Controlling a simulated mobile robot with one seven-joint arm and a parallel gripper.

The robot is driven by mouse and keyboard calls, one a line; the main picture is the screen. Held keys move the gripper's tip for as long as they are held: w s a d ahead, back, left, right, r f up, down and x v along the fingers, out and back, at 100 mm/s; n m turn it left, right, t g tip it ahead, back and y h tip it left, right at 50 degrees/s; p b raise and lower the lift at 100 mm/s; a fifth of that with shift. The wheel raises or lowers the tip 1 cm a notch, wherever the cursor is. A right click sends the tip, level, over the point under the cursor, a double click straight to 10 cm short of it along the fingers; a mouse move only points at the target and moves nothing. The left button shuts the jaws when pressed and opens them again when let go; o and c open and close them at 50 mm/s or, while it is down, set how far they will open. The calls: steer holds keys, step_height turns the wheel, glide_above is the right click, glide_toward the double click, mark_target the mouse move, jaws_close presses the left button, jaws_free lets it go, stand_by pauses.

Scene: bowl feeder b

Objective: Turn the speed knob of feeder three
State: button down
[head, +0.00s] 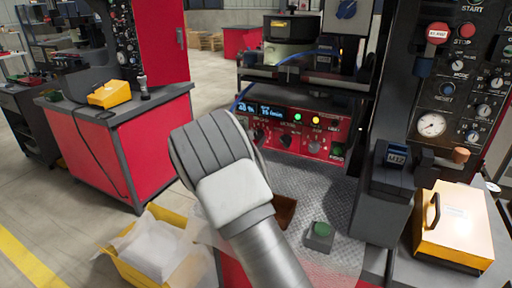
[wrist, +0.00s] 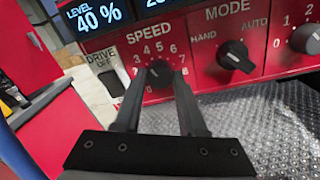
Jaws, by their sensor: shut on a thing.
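The black speed knob (wrist: 160,72) sits under the word SPEED on a red panel, with a dial of numbers around it. My gripper (wrist: 162,84) is shut on this knob, with one dark finger on each side of it. The knob's pointer is hard to make out between the fingers. In the head view the red control panel (head: 318,146) shows right of my arm, under the feeder machine. No feeder number is readable on the panel.
The mode knob (wrist: 236,55), marked HAND and AUTO, is close right of the speed knob. Another knob (wrist: 306,39) is at the right edge. A metal tread plate (wrist: 270,115) lies below the panel. A green button box (head: 319,236) stands on it, and a yellow bin (head: 130,270) is lower left.

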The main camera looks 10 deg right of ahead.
steer(key=shift+f+m+b, duration=0.15)
steer(key=shift+m+b, duration=0.55)
steer(key=shift+b, duration=0.05)
steer(key=shift+c, duration=2.4)
jaws_free()
steer(key=p+v, duration=0.1)
steer(key=v, duration=1.6)
steer(key=shift+s, duration=0.2)
